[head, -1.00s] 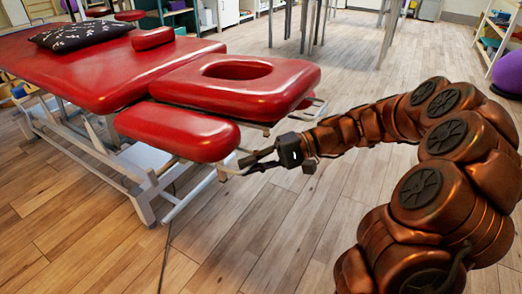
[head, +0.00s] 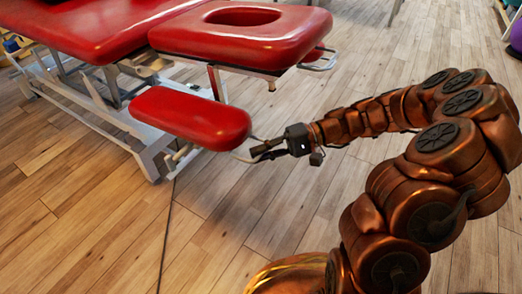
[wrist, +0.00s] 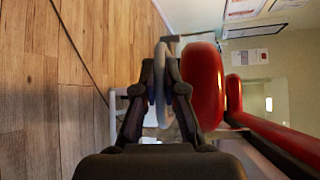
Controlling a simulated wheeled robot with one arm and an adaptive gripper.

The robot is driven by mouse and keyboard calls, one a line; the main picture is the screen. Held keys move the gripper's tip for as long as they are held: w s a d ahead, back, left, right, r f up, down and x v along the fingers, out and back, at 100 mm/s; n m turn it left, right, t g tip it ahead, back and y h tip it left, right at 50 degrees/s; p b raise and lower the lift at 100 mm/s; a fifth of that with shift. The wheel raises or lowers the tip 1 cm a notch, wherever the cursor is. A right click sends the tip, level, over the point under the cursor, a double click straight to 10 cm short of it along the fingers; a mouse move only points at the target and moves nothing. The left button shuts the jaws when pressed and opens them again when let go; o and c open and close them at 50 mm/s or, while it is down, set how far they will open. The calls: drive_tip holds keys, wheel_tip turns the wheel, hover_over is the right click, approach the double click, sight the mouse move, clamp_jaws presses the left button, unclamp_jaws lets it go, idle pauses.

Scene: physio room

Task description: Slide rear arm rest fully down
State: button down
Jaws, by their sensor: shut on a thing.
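The near arm rest (head: 190,118) is a red padded block on the treatment table's side. It hangs clearly below the face-hole head section (head: 245,45), with a gap between them. A pale metal handle bar (head: 240,158) sticks out from under its end. My gripper (head: 262,152) is at that end, its fingers shut on the bar. In the wrist view the bar (wrist: 162,100) passes between the fingers of my gripper (wrist: 160,82), and the red pad (wrist: 203,85) is just to the right. The underside of the pad and its slide mount are mostly hidden.
The red table top (head: 95,25) rests on a white metal frame (head: 85,110) at left. A second arm rest (head: 316,53) with a metal loop shows past the head section. Wooden floor around my arm is clear. A purple ball (head: 516,35) is at far right.

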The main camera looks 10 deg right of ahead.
drive_tip(key=c, duration=1.2)
unclamp_jaws()
drive_tip(key=shift+f, duration=0.2)
drive_tip(key=v, duration=1.2)
drive_tip(key=s+a+r+n+g+h+p, duration=0.2)
drive_tip(key=s+a+r+h+p, duration=0.3)
drive_tip(key=r+p, duration=0.65)
drive_tip(key=s+a+r+n+g+h+p, duration=0.1)
drive_tip(key=s+a+r+g+h+p, duration=0.1)
drive_tip(key=s+a+r+p, duration=0.75)
drive_tip(key=s+d+r+h+p, duration=0.3)
drive_tip(key=r+p, duration=0.4)
drive_tip(key=p, duration=0.1)
drive_tip(key=s+d+r+t+h+p, duration=0.1)
drive_tip(key=s+d+r+h+p, duration=0.1)
drive_tip(key=r+p, duration=0.6)
drive_tip(key=s+d+r+t+h+p, duration=0.1)
drive_tip(key=s+d+r+h+p, duration=0.2)
drive_tip(key=r+p, duration=0.4)
drive_tip(key=shift+s+d+r+m+h+p, duration=0.2)
drive_tip(key=shift+s+d+r, duration=0.1)
drive_tip(key=shift+s, duration=0.3)
drive_tip(key=shift+s+d+r+m+h+p, duration=0.1)
drive_tip(key=shift+s+d+r+p, duration=0.15)
drive_tip(key=shift+s, duration=0.35)
